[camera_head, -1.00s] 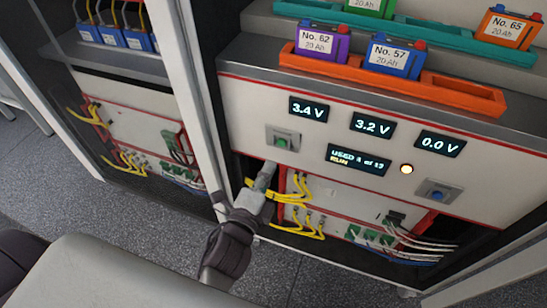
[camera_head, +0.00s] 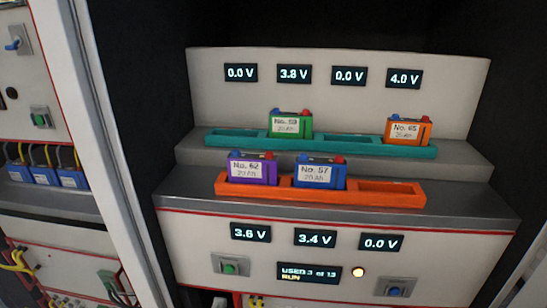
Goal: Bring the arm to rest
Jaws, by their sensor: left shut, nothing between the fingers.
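Only a small pale tip of my left gripper (camera_head: 219,302) shows at the bottom edge, just below the green button (camera_head: 230,268) on the cycler's front panel. It is shut and empty; the rest of it and its arm are out of frame. My right gripper is not in view. The orange tray (camera_head: 392,203) holds a purple battery No. 62 (camera_head: 252,170) at left and a blue battery No. 57 (camera_head: 319,173) in the middle; its right slot is empty. The teal tray (camera_head: 345,145) behind holds a green battery (camera_head: 290,125) and an orange battery No. 65 (camera_head: 408,131).
The lower displays read 3.6 V (camera_head: 250,232), 3.4 V (camera_head: 315,237) and 0.0 V (camera_head: 381,242). A status display (camera_head: 309,273) shows RUN beside a lit lamp (camera_head: 358,272). A blue button (camera_head: 395,288) is at right. A white cabinet post (camera_head: 100,150) stands at left.

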